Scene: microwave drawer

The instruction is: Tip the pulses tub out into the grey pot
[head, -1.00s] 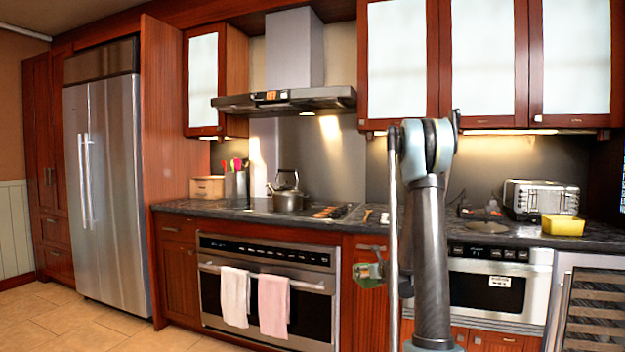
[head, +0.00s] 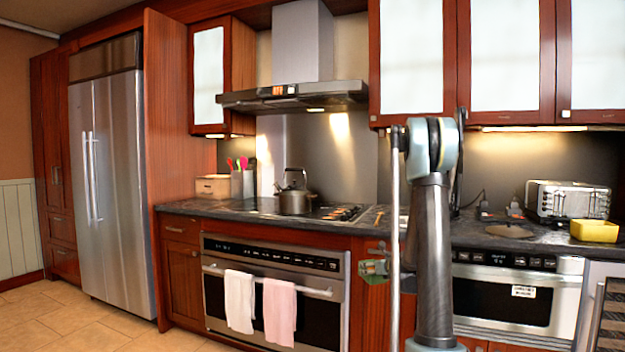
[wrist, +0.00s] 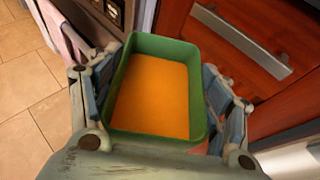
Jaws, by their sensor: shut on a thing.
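The pulses tub is a green, open-topped rectangular tub (wrist: 126,52) with orange contents (wrist: 152,97), large in the wrist view. My gripper (wrist: 157,100) is shut on it, with a finger along each long side. In the head view my gripper (head: 374,268) shows small beside my arm, in front of the cabinets and below counter height; the tub there is mostly hidden. A grey, kettle-like pot with a raised handle (head: 294,198) stands on the stovetop at the back, well apart from my gripper. Its opening cannot be made out.
The dark counter (head: 205,207) runs along the wall. A box (head: 213,187) and a utensil holder (head: 242,184) stand left of the pot. A toaster (head: 567,200) and yellow container (head: 594,231) are at right. Towels (head: 240,301) hang on the oven. The range hood (head: 292,97) overhangs the stove.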

